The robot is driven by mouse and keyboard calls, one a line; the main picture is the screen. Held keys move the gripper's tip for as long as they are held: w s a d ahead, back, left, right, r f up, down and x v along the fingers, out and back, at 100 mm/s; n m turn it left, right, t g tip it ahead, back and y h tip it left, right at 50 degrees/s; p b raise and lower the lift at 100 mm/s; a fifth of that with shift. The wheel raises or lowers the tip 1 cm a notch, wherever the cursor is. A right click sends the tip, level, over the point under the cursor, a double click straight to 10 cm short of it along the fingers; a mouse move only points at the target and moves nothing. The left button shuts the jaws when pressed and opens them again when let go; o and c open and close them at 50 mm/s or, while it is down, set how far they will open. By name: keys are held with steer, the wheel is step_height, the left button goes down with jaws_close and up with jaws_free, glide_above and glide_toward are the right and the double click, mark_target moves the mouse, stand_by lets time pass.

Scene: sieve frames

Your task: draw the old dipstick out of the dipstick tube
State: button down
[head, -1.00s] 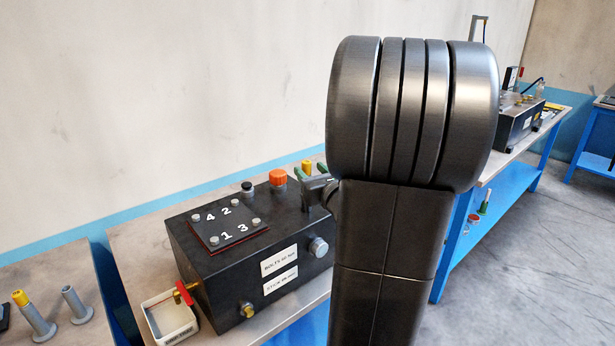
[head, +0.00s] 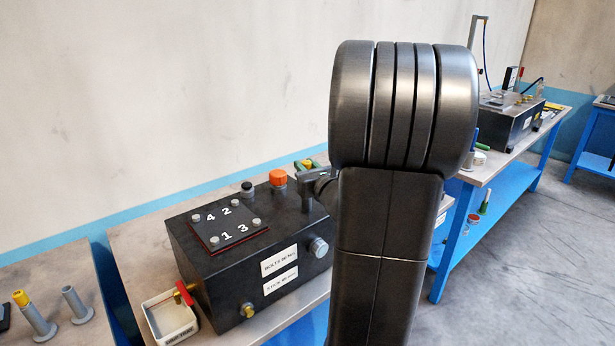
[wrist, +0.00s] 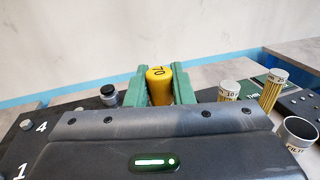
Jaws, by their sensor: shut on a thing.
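My gripper (wrist: 160,80) has two green fingers, shut on a yellow cap marked 70 (wrist: 158,92) in the wrist view. I take this cap as the top of the old dipstick. In the head view my gripper (head: 311,167) shows at the back right corner of the dark box (head: 235,270), with a bit of the yellow cap (head: 304,163) between the green fingers. The stick below the cap and the dipstick tube are hidden by my wrist and arm, so I cannot tell how far the stick sits in the tube.
An orange cap (head: 278,178) and a black cap (head: 247,188) stand near my gripper. In the wrist view, yellow ribbed pieces (wrist: 272,90) and an open cup (wrist: 298,132) stand to the right. A white tray (head: 168,318) sits left of the box. Space above is clear.

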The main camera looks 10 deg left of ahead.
steer(key=shift+r, duration=0.2)
steer(key=shift+r+p, duration=1.85)
steer(key=shift+r, duration=0.5)
steer(key=shift+r, duration=0.1)
steer(key=shift+r+p, duration=1.4)
steer(key=shift+r, duration=0.45)
